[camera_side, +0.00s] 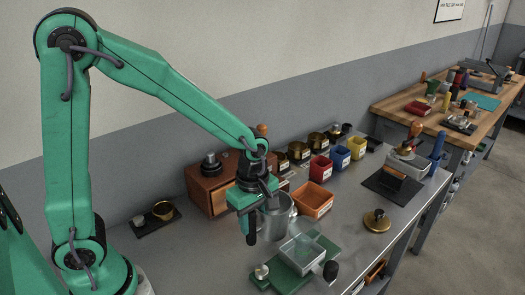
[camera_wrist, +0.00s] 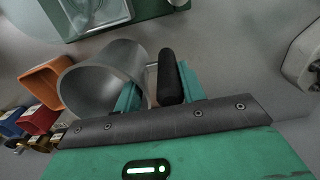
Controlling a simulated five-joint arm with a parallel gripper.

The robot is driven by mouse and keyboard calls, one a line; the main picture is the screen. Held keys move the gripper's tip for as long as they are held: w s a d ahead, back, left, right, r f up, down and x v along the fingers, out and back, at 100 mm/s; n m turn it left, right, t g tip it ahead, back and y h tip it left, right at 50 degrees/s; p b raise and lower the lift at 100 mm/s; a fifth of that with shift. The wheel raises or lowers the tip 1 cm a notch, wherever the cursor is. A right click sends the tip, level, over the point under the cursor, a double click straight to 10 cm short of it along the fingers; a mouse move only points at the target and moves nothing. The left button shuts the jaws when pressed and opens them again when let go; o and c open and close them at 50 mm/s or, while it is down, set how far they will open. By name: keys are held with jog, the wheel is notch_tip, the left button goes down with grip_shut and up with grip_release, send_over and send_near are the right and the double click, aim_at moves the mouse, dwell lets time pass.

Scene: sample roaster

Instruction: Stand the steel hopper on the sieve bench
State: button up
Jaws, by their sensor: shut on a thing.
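The steel hopper (camera_side: 279,215) is a grey, open-mouthed, tapered cylinder. My gripper (camera_side: 252,232) is shut on it at its left side in the side view, near the middle of the metal bench. In the wrist view the hopper (camera_wrist: 88,90) lies left of the fingers, its wide hollow mouth facing the camera. The exact grip spot is partly hidden by the fingers. A green-based stand with a clear box (camera_side: 301,254) is just below and right of the hopper; I cannot tell if it is the sieve bench. Whether the hopper touches anything below is unclear.
An orange bin (camera_side: 314,200) is close behind the hopper. A brown wooden box (camera_side: 207,186) stands at the back left. A red bin (camera_side: 320,168) and a brass-coloured lid (camera_side: 377,220) are further right. A wooden table (camera_side: 420,105) stands beyond. Bare metal shows around the lid.

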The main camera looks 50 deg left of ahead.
aim_at(254, 231)
jog(key=shift+f, duration=1.9)
jog(key=shift+f, duration=0.1)
jog(key=o, duration=1.1)
jog(key=shift+c, duration=0.2)
notch_tip(254, 231, up, 12)
jog(key=shift+f, duration=0.1)
jog(key=shift+r, duration=0.25)
jog(key=shift+s, duration=0.1)
